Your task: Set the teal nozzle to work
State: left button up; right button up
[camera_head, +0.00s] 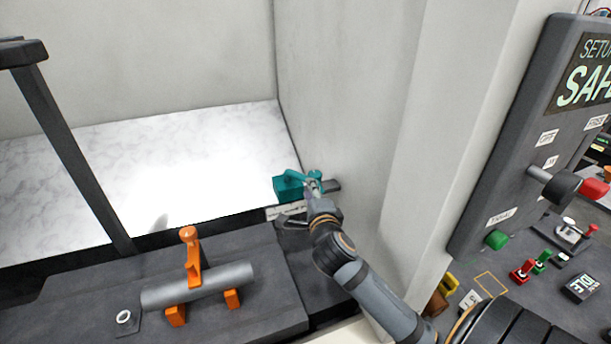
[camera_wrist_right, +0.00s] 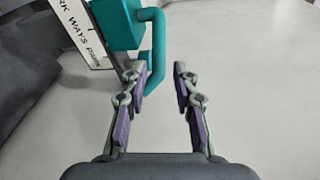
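The teal nozzle (camera_head: 288,187) is a teal block with a bent teal handle, at the right end of the white marble surface, by the pale wall. In the right wrist view its block (camera_wrist_right: 118,22) is at the top, and its handle (camera_wrist_right: 158,45) curves down towards the left finger. My right gripper (camera_head: 314,186) is at the handle. In its wrist view the fingers (camera_wrist_right: 159,71) are apart, with the handle's lower end beside or between them; contact is unclear. A white label (camera_wrist_right: 75,28) beside the nozzle shows "WAYS PARK", partly cut off. My left gripper is out of view.
An orange lever (camera_head: 190,255) stands on a grey cylinder (camera_head: 200,285) at the lower left. A black post (camera_head: 70,150) crosses the left side.

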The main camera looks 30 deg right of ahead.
aim_at(305, 176)
jog(key=p+x, duration=0.2)
jog(key=x, duration=0.5)
jog(key=shift+w+d+f+p, duration=0.1)
jog(key=shift+w+f+p, duration=0.05)
jog(key=shift+w+p, duration=0.15)
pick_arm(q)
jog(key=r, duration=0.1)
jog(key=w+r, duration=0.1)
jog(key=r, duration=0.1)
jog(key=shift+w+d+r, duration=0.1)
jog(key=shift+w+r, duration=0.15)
pick_arm(e)
jog(key=shift+f, duration=0.15)
grip_shut()
